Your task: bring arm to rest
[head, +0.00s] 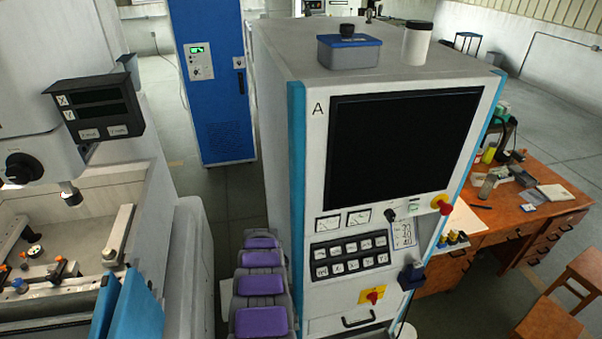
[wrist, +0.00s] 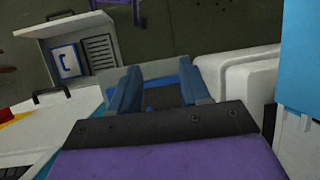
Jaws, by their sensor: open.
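My gripper (wrist: 159,72) shows in the wrist view as two blue-grey fingers set wide apart on a dark bracket. Nothing is held between them. A dark patch with a blue edge shows behind the gap. In the head view, my arm's purple-padded links (head: 261,286) lie in the narrow aisle between the two machines. My fingers cannot be made out in the head view.
A tall control cabinet (head: 303,210) marked A stands close on the right of my arm. A blue box (head: 348,52) and a white canister (head: 417,44) sit on it. A machine (head: 185,235) stands left. A blue cabinet (head: 212,85) stands behind, a wooden desk (head: 540,222) right.

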